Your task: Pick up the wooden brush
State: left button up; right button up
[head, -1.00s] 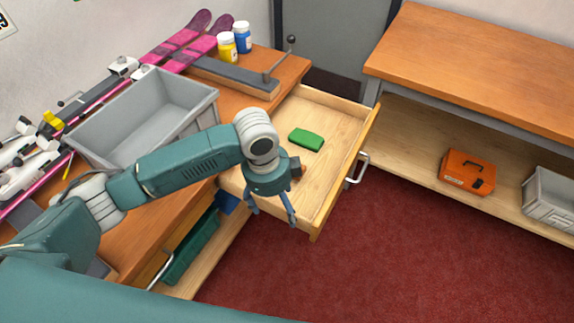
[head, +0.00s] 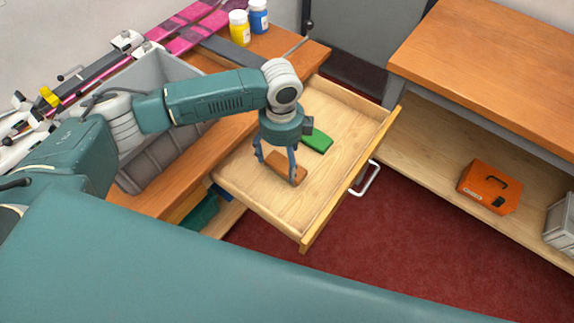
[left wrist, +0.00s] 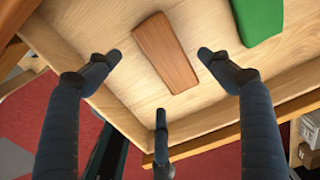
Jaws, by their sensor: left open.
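The wooden brush (head: 287,163) is a brown block lying in the open drawer (head: 322,200). In the left wrist view the brush (left wrist: 165,52) lies on the pale drawer floor, its bristles not visible. My left gripper (head: 277,170) is open, pointing down over the brush. In the left wrist view its dark fingers (left wrist: 160,72) are spread, one on each side of the brush and another toward the bottom of the picture. I cannot tell how far the fingertips are above the drawer floor. My right gripper is not in view.
A green block (head: 317,139) lies in the drawer close beside the brush. The drawer's front wall and handle (head: 366,179) stand to the right. A grey bin (head: 150,160) is on the bench to the left. An orange case (head: 489,187) sits on the shelf at right.

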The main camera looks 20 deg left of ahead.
aim_at(283, 168)
pick_arm(q)
jog(key=shift+f, duration=0.75)
notch_tip(283, 168, down, 4)
jog(key=shift+w+f+p, duration=0.15)
jog(key=shift+f+p, duration=0.1)
jog(key=shift+p, duration=0.1)
jog(key=shift+f, duration=0.25)
jog(key=shift+c, duration=0.2)
jog(key=c, duration=1.3)
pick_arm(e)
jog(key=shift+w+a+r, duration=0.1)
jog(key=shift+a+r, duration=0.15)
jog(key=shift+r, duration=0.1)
